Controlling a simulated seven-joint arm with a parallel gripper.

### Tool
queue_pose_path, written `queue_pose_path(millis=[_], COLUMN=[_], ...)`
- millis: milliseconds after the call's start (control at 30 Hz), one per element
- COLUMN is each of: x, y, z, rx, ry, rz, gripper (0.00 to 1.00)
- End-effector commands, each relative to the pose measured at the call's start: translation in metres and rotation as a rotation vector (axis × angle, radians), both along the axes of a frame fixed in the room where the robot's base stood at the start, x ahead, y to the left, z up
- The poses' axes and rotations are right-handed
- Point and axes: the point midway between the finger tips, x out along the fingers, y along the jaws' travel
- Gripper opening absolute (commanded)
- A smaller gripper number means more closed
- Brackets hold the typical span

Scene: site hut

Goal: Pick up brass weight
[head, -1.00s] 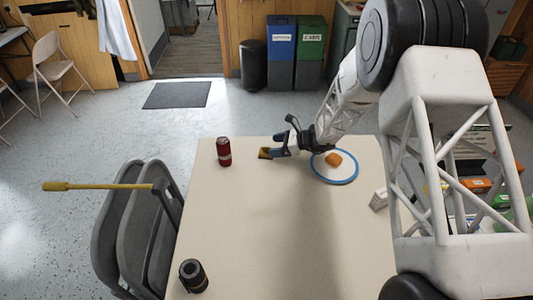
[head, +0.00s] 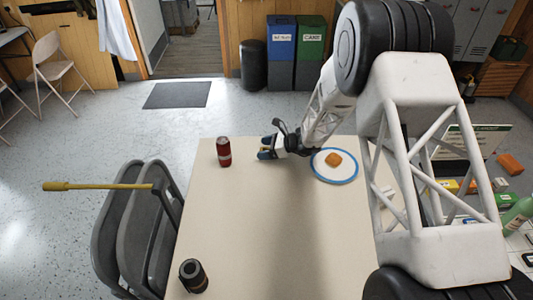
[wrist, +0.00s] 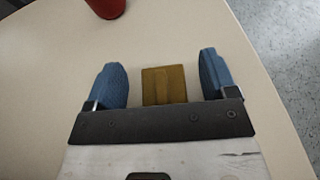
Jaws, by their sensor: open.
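The brass weight (wrist: 164,86) is a squarish, dull gold block on the cream table. In the wrist view it lies between the two blue fingers of my gripper (wrist: 162,82), with a gap on each side. The fingers are open and do not touch it. In the head view my gripper (head: 266,148) is at the far part of the table. Only a small bit of the brass weight (head: 264,150) shows there, mostly hidden by the fingers.
A red can (head: 224,152) stands left of my gripper; its base shows in the wrist view (wrist: 107,6). A blue-rimmed plate (head: 335,180) with an orange-brown item (head: 333,159) is to the right. A black cylinder (head: 193,276) stands at the near left. The table (head: 285,235) middle is clear.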

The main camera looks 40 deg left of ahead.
Motion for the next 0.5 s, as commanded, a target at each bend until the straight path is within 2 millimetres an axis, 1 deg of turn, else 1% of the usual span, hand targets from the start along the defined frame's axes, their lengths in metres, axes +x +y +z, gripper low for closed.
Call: queue_pose_path(millis=[400,433,500], x=[0.0003,0.0003,0.0003], y=[-0.0003,-0.0003,-0.0003], z=[0.0003,0.0003,0.0003], rx=[0.0,0.0,0.0], ry=[0.0,0.0,0.0], rz=[0.0,0.0,0.0], gripper=[0.79,0.76,0.65])
